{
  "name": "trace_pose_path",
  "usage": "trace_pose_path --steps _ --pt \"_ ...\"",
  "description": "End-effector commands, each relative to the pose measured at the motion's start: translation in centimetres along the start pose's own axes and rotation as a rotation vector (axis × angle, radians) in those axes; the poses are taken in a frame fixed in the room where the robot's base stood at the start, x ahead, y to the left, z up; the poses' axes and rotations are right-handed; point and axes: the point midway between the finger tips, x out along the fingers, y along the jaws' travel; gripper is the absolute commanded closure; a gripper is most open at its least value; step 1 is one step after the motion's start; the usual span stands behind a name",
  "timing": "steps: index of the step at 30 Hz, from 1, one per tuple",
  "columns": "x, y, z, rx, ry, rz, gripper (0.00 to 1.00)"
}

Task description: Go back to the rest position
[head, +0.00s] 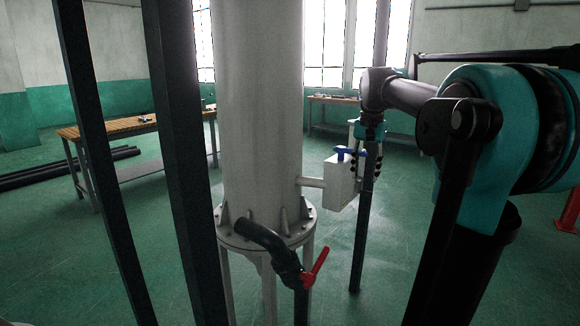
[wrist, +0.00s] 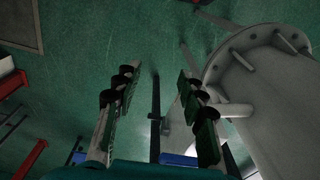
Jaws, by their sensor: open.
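My gripper (head: 368,172) hangs from my arm to the right of the white column, fingers pointing down. In the wrist view my gripper (wrist: 158,78) has its two fingers spread apart with nothing between them. A blue valve handle (head: 345,152) sits on top of a white box (head: 342,182) just left of my gripper; I cannot tell whether they touch. A blue piece also shows at the bottom edge of the wrist view (wrist: 178,160), partly hidden by a finger.
The white column (head: 258,110) with its bolted flange stands in the middle. A black pipe with a red lever (head: 315,266) sticks out below it. Dark posts (head: 185,180) cross the left. A wooden-topped bench (head: 110,127) stands at the back left. Green floor lies open between them.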

Motion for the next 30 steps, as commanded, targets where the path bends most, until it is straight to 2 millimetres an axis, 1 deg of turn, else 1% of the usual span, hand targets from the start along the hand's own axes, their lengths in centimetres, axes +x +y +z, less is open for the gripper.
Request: trace_pose_path --steps 1,5,8,9,11,12,14,15,18,21,24,27,30 --pt "1.2 0.1 0.5 -0.017 0.008 -0.004 0.59" --pt "5.0 0.4 2.0 -0.074 0.039 -0.019 0.59" --pt "9.0 1.0 4.1 -0.137 0.072 -0.033 0.59" --pt "10.9 1.3 5.1 -0.165 0.089 -0.039 0.59" --pt "13.8 2.0 6.9 -0.210 0.114 -0.048 0.59" --pt "15.6 2.4 8.1 -0.239 0.131 -0.053 0.59" --pt "18.3 3.2 10.1 -0.284 0.157 -0.060 0.59" --pt "20.0 3.8 11.5 -0.313 0.174 -0.065 0.59" --pt "23.9 5.2 15.0 -0.382 0.216 -0.074 0.59" --pt "26.8 6.6 18.0 -0.437 0.250 -0.079 0.59" --pt "28.8 7.6 20.2 -0.476 0.275 -0.082 0.59" --pt "29.8 8.2 21.4 -0.497 0.287 -0.083 0.59" --pt "30.1 8.4 21.8 -0.506 0.293 -0.084 0.59"
